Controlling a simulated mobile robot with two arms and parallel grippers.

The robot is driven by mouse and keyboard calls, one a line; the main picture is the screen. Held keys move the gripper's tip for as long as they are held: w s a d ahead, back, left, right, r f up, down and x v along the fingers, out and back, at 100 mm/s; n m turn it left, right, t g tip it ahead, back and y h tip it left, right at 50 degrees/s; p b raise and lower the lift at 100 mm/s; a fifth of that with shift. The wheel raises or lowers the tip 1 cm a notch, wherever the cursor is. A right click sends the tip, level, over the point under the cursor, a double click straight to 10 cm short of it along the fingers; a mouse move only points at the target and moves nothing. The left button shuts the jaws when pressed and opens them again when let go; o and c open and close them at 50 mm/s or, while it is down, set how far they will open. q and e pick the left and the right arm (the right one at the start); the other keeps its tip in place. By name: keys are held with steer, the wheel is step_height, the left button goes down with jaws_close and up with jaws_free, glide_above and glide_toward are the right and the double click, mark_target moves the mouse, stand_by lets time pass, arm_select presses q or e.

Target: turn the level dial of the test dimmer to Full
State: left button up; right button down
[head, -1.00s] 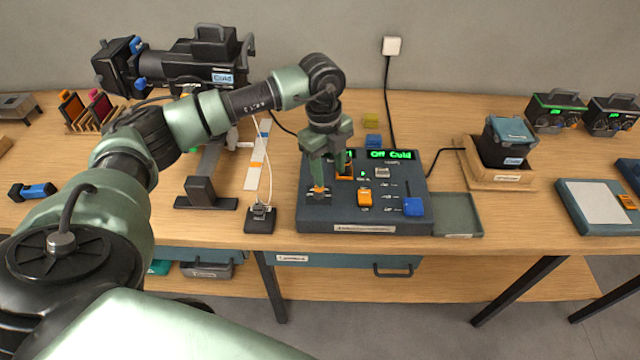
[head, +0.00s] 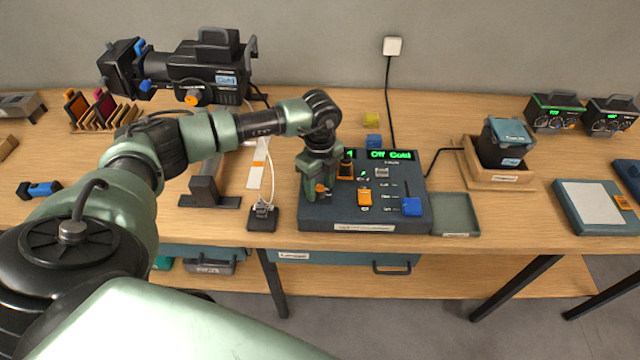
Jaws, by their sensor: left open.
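A dark control box (head: 400,222), which looks like the test dimmer, stands near the table's front edge. Its green display (head: 391,155) seems to read "Off Cold". An orange knob (head: 321,188) on a white-marked dial sits at the box's left front and looks like the level dial. My left gripper (head: 320,194) is open and points down at this knob, with its fingers about it. The fingers hide part of the dial, and I cannot tell whether they touch the knob. My right gripper is not in view.
A black lamp (head: 190,70) stands behind my left arm.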

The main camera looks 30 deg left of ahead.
arm_select(q)
jaws_close()
